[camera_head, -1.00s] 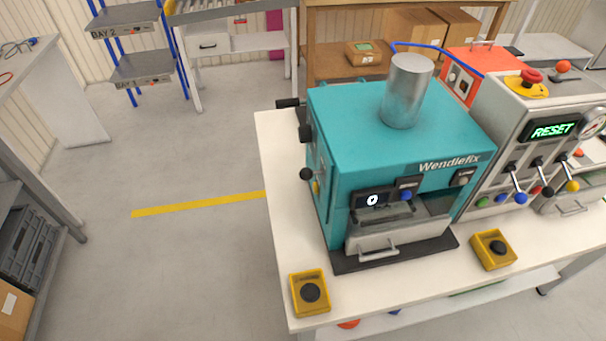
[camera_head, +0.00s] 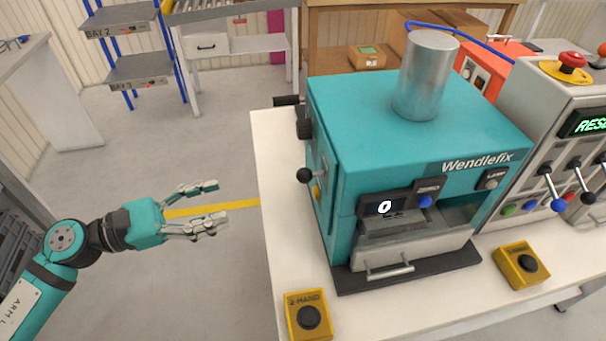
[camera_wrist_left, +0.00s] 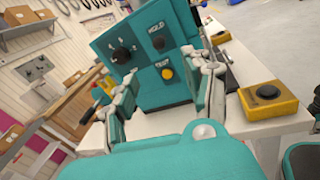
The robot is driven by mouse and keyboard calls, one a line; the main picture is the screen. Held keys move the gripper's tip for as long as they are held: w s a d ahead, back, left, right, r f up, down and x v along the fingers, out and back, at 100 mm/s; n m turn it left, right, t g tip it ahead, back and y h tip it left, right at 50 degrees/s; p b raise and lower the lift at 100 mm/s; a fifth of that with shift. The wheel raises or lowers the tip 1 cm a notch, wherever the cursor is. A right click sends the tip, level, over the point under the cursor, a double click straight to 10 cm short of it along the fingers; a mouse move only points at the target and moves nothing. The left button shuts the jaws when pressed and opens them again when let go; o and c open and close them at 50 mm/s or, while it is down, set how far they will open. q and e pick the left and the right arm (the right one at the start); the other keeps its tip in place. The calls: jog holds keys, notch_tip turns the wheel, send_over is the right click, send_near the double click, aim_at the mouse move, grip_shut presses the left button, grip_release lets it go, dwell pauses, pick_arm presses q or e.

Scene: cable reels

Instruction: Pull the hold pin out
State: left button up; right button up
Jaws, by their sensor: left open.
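The teal press (camera_head: 410,120) stands on a white bench. Its left side carries a black ball knob (camera_head: 304,175). The left wrist view shows this side panel with a black knob (camera_wrist_left: 158,44) under a HOLD label, which appears to be the hold pin. A yellow knob (camera_wrist_left: 167,74) sits under a TEST label, and a larger black knob (camera_wrist_left: 121,56) is to the left. My left gripper (camera_head: 214,202) is open and empty, left of the press and apart from it. In the left wrist view its fingers (camera_wrist_left: 152,78) frame the panel. My right gripper is not in view.
Yellow two-hand button boxes (camera_head: 308,316) and (camera_head: 521,264) stand on the bench's front. A grey control console (camera_head: 545,125) with levers is right of the press. The bench (camera_head: 270,185) has a bare strip left of the press. Floor left of the bench is open.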

aim_at(304, 175)
pick_arm(q)
jog(key=p+x, duration=0.7)
jog(key=x, duration=1)
jog(key=shift+w+r, duration=0.1)
jog(key=shift+c, duration=0.2)
